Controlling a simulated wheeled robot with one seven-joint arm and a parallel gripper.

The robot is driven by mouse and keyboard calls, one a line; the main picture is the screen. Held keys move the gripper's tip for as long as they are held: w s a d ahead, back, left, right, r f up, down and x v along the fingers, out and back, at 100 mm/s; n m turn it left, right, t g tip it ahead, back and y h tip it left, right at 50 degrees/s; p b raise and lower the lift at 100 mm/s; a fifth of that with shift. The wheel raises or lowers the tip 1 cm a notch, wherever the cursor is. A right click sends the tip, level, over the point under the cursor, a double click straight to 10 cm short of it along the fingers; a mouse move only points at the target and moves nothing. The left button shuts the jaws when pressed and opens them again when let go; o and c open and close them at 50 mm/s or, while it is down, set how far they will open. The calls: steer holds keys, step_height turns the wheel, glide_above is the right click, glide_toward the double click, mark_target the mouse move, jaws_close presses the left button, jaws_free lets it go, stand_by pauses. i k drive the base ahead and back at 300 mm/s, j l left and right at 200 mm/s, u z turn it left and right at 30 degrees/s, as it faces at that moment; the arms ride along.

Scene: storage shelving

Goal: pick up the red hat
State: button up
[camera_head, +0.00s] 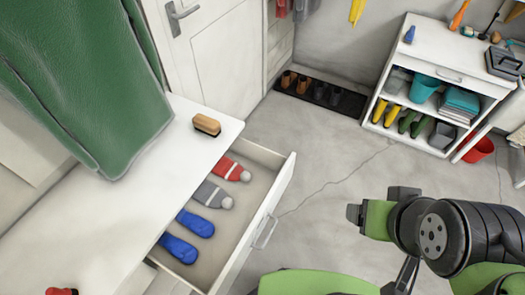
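The red hat (230,168) is a knitted cap with white bands and a pale pompom. It lies flat at the far end of an open white drawer (281,192), partly under the counter edge. A grey hat (213,195) with a pompom lies beside it, on the near side. My green and black arm (433,235) is at the lower right, apart from the drawer. I cannot make out gripper fingers in this view, and nothing of mine touches the hat.
Two blue items (187,235) lie in the drawer's near part. A shelf unit (440,70) and red bucket (479,149) stand beyond. Floor (320,165) right of the drawer is clear.

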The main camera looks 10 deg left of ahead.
mark_target(225, 168)
steer(key=i+z, duration=0.25)
steer(key=z, duration=0.15)
steer(key=i+z, duration=0.25)
steer(key=z, duration=0.2)
steer(key=i+j+z, duration=0.1)
steer(key=i+z, duration=0.15)
steer(key=z, duration=0.15)
steer(key=i+j+z, duration=0.15)
steer(key=z, duration=0.3)
steer(key=i+j+z, duration=0.25)
steer(key=z, duration=0.15)
steer(key=i+j+z, duration=0.15)
steer(key=j+z, duration=0.6)
steer(key=z, duration=0.15)
steer(key=k+j+z, duration=0.15)
steer(key=z, duration=0.25)
steer(key=k+j+z, duration=0.15)
steer(key=z, duration=0.3)
steer(key=k+j+z, duration=0.2)
steer(key=z, duration=0.25)
steer(key=k+j+z, duration=0.15)
steer(key=z, duration=0.3)
steer(key=k+z, duration=0.25)
steer(key=z, duration=0.15)
